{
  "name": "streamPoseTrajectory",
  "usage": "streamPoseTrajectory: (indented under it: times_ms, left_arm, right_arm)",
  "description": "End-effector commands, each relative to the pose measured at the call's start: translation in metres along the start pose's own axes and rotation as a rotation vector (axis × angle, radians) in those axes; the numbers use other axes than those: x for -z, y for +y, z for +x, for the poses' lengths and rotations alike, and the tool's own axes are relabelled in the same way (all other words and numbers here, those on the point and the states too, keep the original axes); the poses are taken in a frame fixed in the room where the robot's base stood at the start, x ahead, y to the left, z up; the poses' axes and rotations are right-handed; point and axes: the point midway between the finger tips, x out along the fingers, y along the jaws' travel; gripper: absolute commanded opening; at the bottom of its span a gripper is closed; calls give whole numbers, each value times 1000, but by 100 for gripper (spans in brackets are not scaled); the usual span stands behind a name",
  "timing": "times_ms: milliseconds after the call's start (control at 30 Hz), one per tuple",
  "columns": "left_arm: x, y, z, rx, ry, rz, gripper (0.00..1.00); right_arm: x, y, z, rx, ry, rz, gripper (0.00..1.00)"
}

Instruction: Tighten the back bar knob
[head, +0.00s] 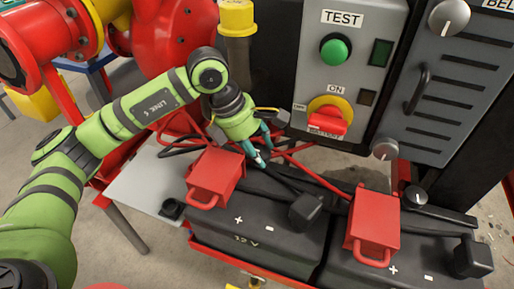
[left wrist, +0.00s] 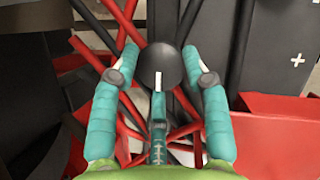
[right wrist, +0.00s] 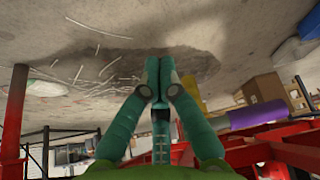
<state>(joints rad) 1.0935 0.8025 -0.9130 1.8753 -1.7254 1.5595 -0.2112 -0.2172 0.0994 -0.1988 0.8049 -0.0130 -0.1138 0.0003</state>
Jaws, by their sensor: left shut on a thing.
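My left gripper (head: 258,150) reaches down behind the left battery's red terminal cover. In the left wrist view my left gripper (left wrist: 160,66) has its teal fingers around a dark round knob (left wrist: 158,62), which looks to be the back bar knob. The fingers are shut on it. A dark bar (head: 320,180) runs from near the fingers across the batteries to the right. Another knob (head: 415,195) sits toward its right end. My right gripper (right wrist: 158,75) is shut and empty, pointing over the floor.
Two black batteries (head: 262,232) with red covers (head: 375,222) stand on a red tray. Red and black cables lie close around my left fingers. A grey panel with a green button (head: 335,50) and red switch (head: 330,118) rises behind.

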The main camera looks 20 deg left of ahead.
Motion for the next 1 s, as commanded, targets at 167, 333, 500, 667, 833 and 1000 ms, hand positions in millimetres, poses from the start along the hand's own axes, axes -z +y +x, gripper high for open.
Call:
streamPoseTrajectory:
  times_ms: [167, 333, 500, 667, 833, 1000]
  left_arm:
    - [0, -3, 3, -25, 0, -70, 14]
    - [0, -4, 3, -73, 0, -182, 14]
    - [0, -5, 4, -125, 0, -309, 14]
    - [0, -6, 4, -171, 1, -419, 14]
    - [-1, -7, 4, -209, 2, -513, 14]
    - [-1, -7, 3, -233, 3, -576, 14]
  right_arm:
    - [5, 0, 7, -1, 18, -2, 0]
    - [10, -2, 9, 1, -4, 3, 0]
    - [9, -5, 9, 3, -41, 11, 0]
    - [7, -8, 8, 6, -74, 17, 0]
    - [7, -10, 6, 8, -101, 22, 0]
    - [6, -11, 4, 10, -119, 25, 0]
